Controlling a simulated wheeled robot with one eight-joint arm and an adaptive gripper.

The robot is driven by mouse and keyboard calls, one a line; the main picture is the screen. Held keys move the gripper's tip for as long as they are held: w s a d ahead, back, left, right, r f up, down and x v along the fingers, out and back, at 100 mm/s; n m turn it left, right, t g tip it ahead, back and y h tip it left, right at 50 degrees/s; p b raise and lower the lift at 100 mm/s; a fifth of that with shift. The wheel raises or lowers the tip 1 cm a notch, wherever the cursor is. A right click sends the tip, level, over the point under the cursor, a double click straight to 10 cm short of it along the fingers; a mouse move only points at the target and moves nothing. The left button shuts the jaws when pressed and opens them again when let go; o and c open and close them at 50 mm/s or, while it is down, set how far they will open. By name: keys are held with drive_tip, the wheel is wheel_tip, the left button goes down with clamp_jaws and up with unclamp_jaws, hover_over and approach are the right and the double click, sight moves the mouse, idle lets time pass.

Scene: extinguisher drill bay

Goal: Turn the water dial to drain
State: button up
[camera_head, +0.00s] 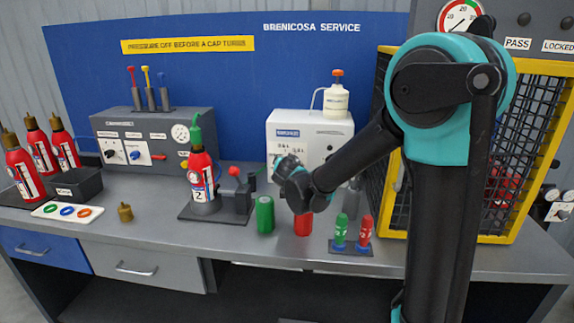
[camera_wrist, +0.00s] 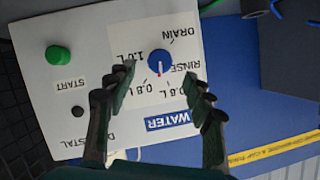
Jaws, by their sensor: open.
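The water dial (camera_wrist: 157,60) is a round blue knob on a white panel (camera_wrist: 95,30) in the wrist view. Its pale pointer mark faces down in the picture, away from the upside-down DRAIN label (camera_wrist: 182,36) at its upper right. RINSE, 0.6 L, 0.8 L and 1.0 L are also printed around it. My gripper (camera_wrist: 159,78) is open, its two fingertips left and right of the dial. I cannot tell whether they touch it. In the head view my gripper (camera_head: 290,172) is in front of the white unit (camera_head: 335,130) and hides the dial.
A green START button (camera_wrist: 58,55) and a black knob (camera_wrist: 77,111) share the panel. In the head view a green cylinder (camera_head: 265,214) and a red cylinder (camera_head: 303,224) stand below my gripper. A yellow-framed cage (camera_head: 540,150) is at right.

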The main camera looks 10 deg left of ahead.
drive_tip(key=x, duration=0.6)
drive_tip(key=shift+w, duration=0.1)
drive_tip(key=shift+c, duration=0.2)
drive_tip(key=c, duration=1.1)
drive_tip(key=n+h, duration=0.3)
drive_tip(key=n, duration=0.1)
drive_tip(key=n+h, duration=0.2)
drive_tip(key=n, duration=0.2)
drive_tip(key=shift+a+h, duration=0.15)
drive_tip(key=shift+h, duration=0.25)
drive_tip(key=shift+n, duration=0.3)
